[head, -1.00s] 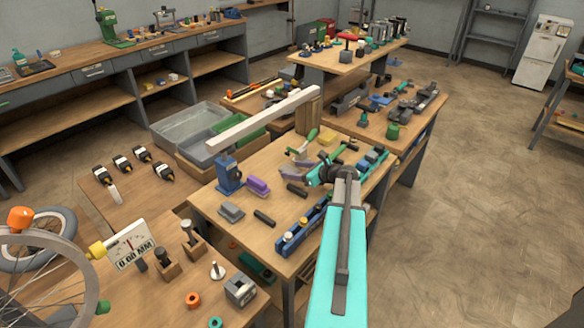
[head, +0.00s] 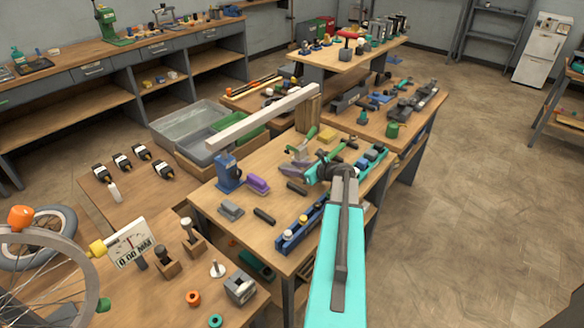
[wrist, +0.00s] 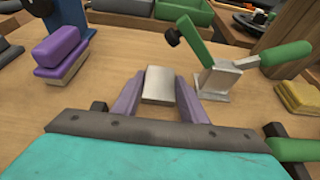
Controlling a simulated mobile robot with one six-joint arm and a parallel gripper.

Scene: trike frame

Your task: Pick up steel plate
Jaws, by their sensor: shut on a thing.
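The steel plate (wrist: 159,88) is a small pale grey block in the wrist view. It sits between the two purple fingers of my gripper (wrist: 158,94), which are shut on its left and right sides. I cannot tell whether the plate touches the table or hangs just above it. In the head view my gripper (head: 294,168) is low over the middle workbench (head: 220,203), and I cannot make out the plate there.
A toggle clamp with green handles (wrist: 222,72) stands close to the right of the plate. A purple-topped block (wrist: 62,55) lies to the left, and yellow pads (wrist: 300,97) lie to the right. A long pale beam (head: 262,117) spans above the bench's back left.

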